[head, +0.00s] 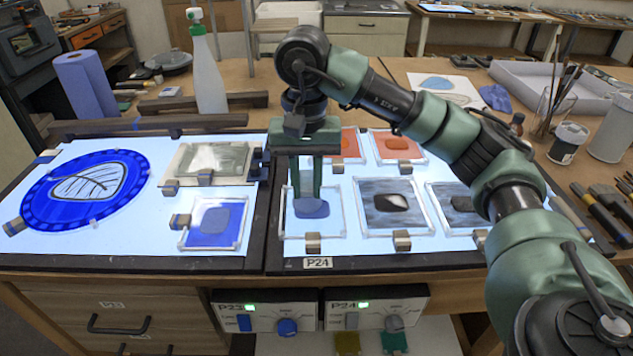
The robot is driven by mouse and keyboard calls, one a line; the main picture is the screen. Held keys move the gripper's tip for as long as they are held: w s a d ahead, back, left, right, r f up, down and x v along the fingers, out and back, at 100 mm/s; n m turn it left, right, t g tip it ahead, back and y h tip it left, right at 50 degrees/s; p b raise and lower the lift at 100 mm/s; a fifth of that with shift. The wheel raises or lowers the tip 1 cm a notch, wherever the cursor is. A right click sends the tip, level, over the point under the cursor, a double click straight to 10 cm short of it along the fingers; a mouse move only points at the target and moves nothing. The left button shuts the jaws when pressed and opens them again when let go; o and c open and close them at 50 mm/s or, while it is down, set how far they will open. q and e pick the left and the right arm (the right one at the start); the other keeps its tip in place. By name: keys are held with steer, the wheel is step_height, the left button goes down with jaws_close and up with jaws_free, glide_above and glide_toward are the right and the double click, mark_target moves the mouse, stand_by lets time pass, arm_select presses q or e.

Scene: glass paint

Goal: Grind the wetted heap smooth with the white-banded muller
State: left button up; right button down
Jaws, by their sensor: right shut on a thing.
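My right gripper (308,190) reaches straight down over the left front pane (330,228) on the right light table. Its green fingers stand a little apart and close on a small blue-grey piece (311,208) at or just above that glass. I cannot tell whether the piece touches the pane, or whether it is part of a muller. No white band shows on it. I cannot pick out a wetted heap; the fingers cover part of the pane. My left gripper is not in view.
Framed panes hold a blue patch (211,222), an orange patch (397,143) and a dark patch (390,203). A round blue leaf panel (52,212) lies left. A spray bottle (207,72) stands behind. A brush jar (552,110) and pots crowd the right. Small clamps line the panes.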

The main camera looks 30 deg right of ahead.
mark_target(305, 173)
steer(key=shift+a, duration=0.2)
steer(key=shift+d+r+p, duration=0.1)
steer(key=shift+r+p, duration=2.05)
steer(key=shift+r, duration=0.35)
